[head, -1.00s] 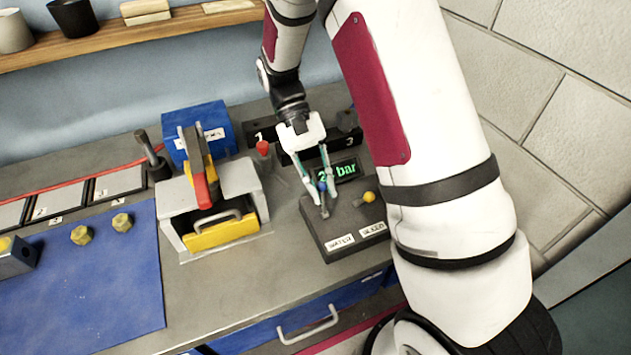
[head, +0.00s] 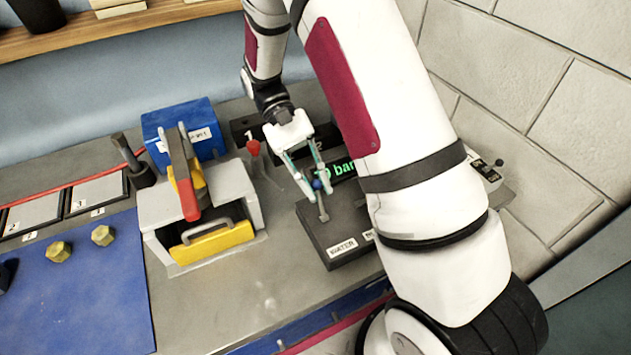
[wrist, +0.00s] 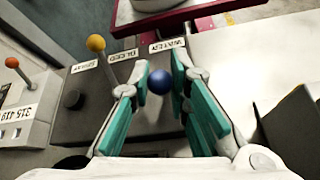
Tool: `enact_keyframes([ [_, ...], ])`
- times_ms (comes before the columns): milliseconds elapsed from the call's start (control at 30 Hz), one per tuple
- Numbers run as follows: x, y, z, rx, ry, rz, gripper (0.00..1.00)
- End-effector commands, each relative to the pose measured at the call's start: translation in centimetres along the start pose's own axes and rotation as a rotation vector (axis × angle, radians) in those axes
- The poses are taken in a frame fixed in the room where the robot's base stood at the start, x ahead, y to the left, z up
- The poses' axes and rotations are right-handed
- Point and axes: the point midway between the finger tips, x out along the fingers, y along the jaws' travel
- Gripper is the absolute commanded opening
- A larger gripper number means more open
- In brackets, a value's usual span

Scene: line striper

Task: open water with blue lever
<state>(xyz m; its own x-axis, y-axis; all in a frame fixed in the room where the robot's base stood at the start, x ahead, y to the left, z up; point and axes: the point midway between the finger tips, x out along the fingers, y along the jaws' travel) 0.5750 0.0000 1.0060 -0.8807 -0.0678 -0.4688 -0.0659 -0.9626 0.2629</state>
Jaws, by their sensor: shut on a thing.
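The blue lever (head: 317,184) is a thin grey stem with a blue ball, standing on a dark control box (head: 342,256) behind the "WATER" label (head: 343,247). My gripper (head: 318,180) reaches down from behind and is shut on the blue ball. In the wrist view the blue ball (wrist: 158,82) sits between the teal finger pads (wrist: 160,92). A green display (head: 339,170) on the box reads "0 bar" at its end; its first digit is partly hidden by a finger.
A yellow-ball lever (wrist: 96,43) stands beside the blue one, near the "BLEED" label; my arm hides it in the head view. A red-ball lever (head: 253,147) and a grey fixture with a yellow part (head: 212,247) lie left of the box. Bare bench (head: 250,305) shows in front.

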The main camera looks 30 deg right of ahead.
Motion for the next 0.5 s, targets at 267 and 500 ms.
enact_keyframes([
  [267,0.00,-0.02,-0.11,0.000,0.003,0.000,0.38],
  [500,-0.41,-0.02,-0.11,0.000,0.003,0.000,0.38],
])
